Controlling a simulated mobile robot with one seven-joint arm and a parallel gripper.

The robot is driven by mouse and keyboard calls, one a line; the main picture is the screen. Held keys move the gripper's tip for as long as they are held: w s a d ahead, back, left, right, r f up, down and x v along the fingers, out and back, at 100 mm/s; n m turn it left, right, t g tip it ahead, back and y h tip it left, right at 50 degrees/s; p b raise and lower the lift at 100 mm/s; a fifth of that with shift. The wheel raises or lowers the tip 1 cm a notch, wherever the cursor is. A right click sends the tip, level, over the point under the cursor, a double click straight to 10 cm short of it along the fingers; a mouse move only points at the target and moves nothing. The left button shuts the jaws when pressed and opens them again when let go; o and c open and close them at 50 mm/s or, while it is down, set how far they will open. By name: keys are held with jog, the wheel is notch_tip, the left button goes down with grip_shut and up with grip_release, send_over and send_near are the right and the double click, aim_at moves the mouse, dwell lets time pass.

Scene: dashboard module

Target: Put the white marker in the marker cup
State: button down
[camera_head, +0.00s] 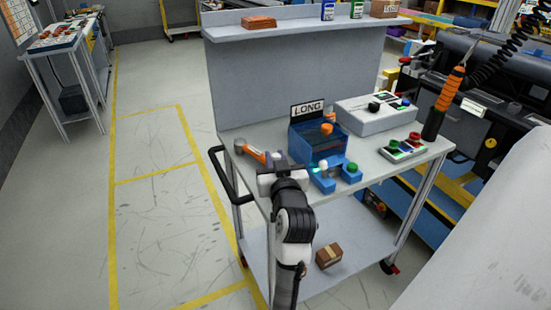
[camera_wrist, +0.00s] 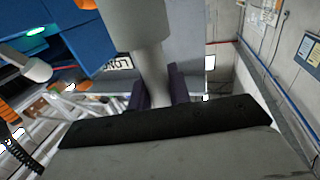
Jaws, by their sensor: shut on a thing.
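My gripper (camera_head: 284,167) is at the front edge of the cart top, in front of the blue holders. In the wrist view its two dark fingers (camera_wrist: 157,92) are shut on a pale grey-white piece (camera_wrist: 140,25), wide at one end with a narrower stem; it looks like the white marker. In the head view my gripper hides most of it. A blue open box (camera_head: 316,145) with a LONG sign stands just beyond; I cannot tell whether it is the marker cup. Small blue holders (camera_head: 323,185) with white and green tops stand before it.
An orange-and-grey tool (camera_head: 250,152) lies left of the box. A grey control box (camera_head: 375,115) and a button panel (camera_head: 403,150) stand to the right. The cart's raised back panel (camera_head: 290,75) carries a shelf. A black handle (camera_head: 222,175) juts out at left.

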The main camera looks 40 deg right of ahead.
jog(key=c, duration=1.3)
grip_release()
jog(key=b+v, duration=0.1)
jog(key=v, duration=1.1)
jog(key=shift+b, duration=0.3)
jog(key=shift+a, duration=0.1)
